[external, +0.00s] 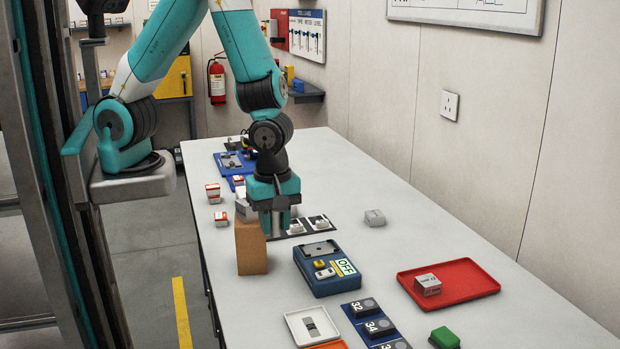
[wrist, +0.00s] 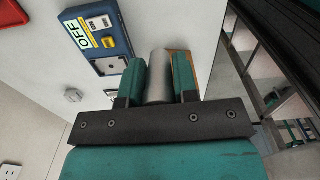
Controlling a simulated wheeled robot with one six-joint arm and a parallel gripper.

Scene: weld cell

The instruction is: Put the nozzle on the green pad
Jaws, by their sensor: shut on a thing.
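The nozzle, a plain grey cylinder (wrist: 158,75), is between the two fingers of my gripper (wrist: 160,85) in the wrist view. My gripper (external: 273,220) is shut on it, low over the table beside a tan block (external: 251,250). A grey part (external: 244,210) shows left of the fingers at the block's top; I cannot tell whether it touches the block. A small green pad-like piece (external: 445,338) lies at the bottom edge of the external view, far from my gripper. Its full outline is cut off in the picture.
On the table are a blue device marked OFF (external: 327,268), a red tray (external: 448,290) with a small box in it, a white tray (external: 292,322), a blue number strip (external: 360,312) and small boxes (external: 213,193). The table's right middle is mostly clear.

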